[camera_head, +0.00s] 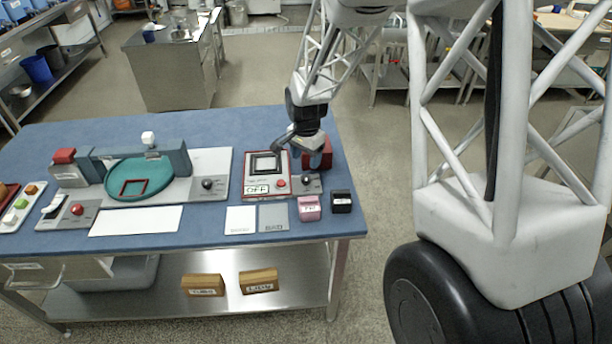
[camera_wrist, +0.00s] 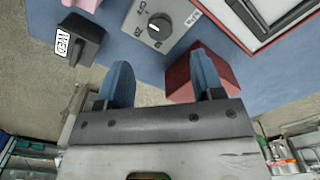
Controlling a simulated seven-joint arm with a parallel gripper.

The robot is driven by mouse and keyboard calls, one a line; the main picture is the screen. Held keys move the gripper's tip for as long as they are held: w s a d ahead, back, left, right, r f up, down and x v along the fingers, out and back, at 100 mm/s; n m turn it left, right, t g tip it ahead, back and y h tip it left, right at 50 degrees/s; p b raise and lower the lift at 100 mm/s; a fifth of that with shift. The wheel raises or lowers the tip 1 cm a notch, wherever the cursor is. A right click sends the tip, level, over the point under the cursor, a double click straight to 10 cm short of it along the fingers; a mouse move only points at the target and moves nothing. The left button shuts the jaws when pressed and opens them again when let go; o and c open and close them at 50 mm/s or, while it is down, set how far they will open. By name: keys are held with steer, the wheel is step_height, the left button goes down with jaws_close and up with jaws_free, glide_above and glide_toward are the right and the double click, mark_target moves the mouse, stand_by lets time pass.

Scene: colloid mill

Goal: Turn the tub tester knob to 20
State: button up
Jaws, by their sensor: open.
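My gripper (camera_head: 298,143) is over the tester's right side. In the wrist view its two blue fingertips (camera_wrist: 163,75) are apart and empty, with the knob beyond them, not touched.
A red block (camera_head: 322,156) stands by my gripper and shows behind the right finger in the wrist view (camera_wrist: 180,77). Pink (camera_head: 309,207) and black (camera_head: 341,202) labelled blocks stand near the front right edge. Another machine with a teal dish (camera_head: 150,185) and black knob is left.

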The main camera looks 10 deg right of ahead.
mark_target(306, 178)
steer(key=shift+f, duration=3.95)
steer(key=c, duration=0.9)
